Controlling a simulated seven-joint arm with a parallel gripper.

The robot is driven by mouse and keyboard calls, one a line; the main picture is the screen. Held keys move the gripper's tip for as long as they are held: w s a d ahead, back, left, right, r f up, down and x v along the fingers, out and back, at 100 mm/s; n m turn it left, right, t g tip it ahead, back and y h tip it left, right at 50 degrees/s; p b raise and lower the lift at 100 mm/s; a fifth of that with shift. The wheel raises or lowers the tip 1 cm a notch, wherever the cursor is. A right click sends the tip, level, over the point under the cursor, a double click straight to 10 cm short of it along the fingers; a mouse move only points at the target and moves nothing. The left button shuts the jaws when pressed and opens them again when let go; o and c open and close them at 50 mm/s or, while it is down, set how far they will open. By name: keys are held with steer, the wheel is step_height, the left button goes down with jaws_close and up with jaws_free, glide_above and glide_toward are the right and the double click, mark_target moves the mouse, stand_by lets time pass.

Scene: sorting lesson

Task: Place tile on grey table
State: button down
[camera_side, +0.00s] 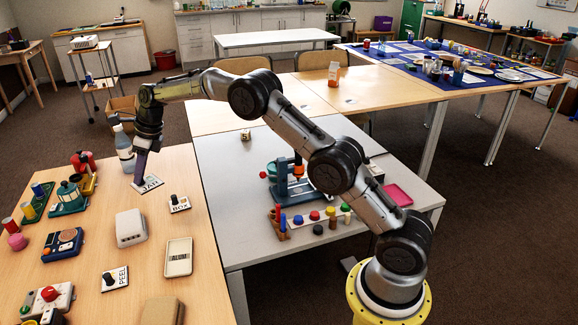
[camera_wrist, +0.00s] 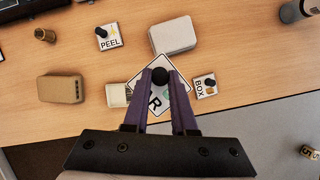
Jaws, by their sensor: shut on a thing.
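A white square tile with a black knob, its lettering looking like "JAR", is in the side view (camera_side: 150,186) and the wrist view (camera_wrist: 143,80). My gripper (camera_side: 139,180) is shut on the tile's knob, which sits between the purple fingertips (camera_wrist: 160,80) in the wrist view. The tile looks larger than the other tiles there, so it seems held above the wooden table, near its right part. The grey table (camera_side: 225,160) stands to the right of the wooden table, its edge also showing in the wrist view (camera_wrist: 270,128). The fingers hide part of the tile's lettering.
Near the tile are a BOX tile (camera_side: 179,204), a PEEL tile (camera_side: 118,279), a white box (camera_side: 130,228) and a bottle (camera_side: 124,148). The grey table bears a small numbered cube (camera_side: 246,135), a microscope-like device (camera_side: 290,185) and coloured pegs. Its left part is mostly clear.

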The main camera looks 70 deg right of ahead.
steer(key=d+f+m+h, duration=0.1)
steer(key=d+f+m, duration=0.15)
steer(key=d, duration=1.05)
steer(key=d+f+m+h, duration=0.1)
steer(key=d+f, duration=0.2)
steer(key=d, duration=0.9)
steer(key=s+d+f, duration=0.1)
steer(key=d+f, duration=0.2)
steer(key=s+d+f+m, duration=0.1)
steer(key=s+d+f, duration=0.1)
steer(key=d+f, duration=0.2)
steer(key=s+d+f+m, duration=0.1)
steer(key=s+d+f, duration=0.1)
steer(key=d+f, duration=0.1)
steer(key=shift+s+d+f, duration=0.15)
steer(key=shift+s+d, duration=0.05)
steer(key=shift+d, duration=0.4)
steer(key=shift+t, duration=0.3)
steer(key=shift+f, duration=2.15)
steer(key=c, duration=0.7)
jaws_free()
steer(key=shift+f, duration=0.15)
